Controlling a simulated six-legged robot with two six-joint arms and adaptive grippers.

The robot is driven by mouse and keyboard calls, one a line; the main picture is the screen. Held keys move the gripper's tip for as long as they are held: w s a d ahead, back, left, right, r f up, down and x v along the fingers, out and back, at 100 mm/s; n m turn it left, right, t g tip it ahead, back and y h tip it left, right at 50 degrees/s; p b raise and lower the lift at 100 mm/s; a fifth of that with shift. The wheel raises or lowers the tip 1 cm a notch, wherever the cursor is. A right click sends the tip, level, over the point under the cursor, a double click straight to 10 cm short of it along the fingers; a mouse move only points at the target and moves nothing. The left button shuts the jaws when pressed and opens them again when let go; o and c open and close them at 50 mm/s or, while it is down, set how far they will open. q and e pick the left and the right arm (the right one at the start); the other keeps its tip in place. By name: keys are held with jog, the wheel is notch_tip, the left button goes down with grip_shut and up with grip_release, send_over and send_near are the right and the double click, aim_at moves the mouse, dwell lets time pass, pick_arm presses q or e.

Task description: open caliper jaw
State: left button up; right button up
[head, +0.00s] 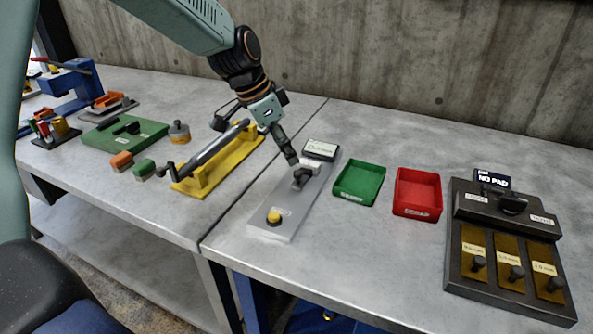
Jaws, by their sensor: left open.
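The caliper fixture is a long grey plate (267,200) lying on the table, with a small display (321,149) at its far end and a yellow button (274,216) at its near end. A pale block with dark parts sits near the display and looks like the jaw; the fingers partly hide it. My left gripper (297,170) reaches down from upper left, with its fingertips at these dark parts. It is open; I cannot tell whether it touches them. My right gripper is not in view.
A green tray (359,183) and a red tray (417,193) stand right of the plate. A dark panel (511,243) with brass plates is at far right. Left are a yellow stand (218,165) with a grey bar and a green board (124,134). A concrete wall (420,62) rises behind.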

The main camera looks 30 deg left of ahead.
aim_at(297, 172)
pick_arm(q)
jog(key=b+x, duration=0.1)
jog(key=x, duration=0.4)
jog(key=shift+s+a+f, duration=0.1)
jog(key=shift+s+a, duration=0.05)
jog(key=shift+w+d+f, duration=0.35)
jog(key=shift+w+f, duration=0.1)
jog(key=shift+f, duration=0.1)
jog(key=shift+s+a+r, duration=0.1)
jog(key=shift+s+a, duration=0.05)
jog(key=shift+s, duration=0.1)
jog(key=shift+c, duration=1.3)
grip_shut()
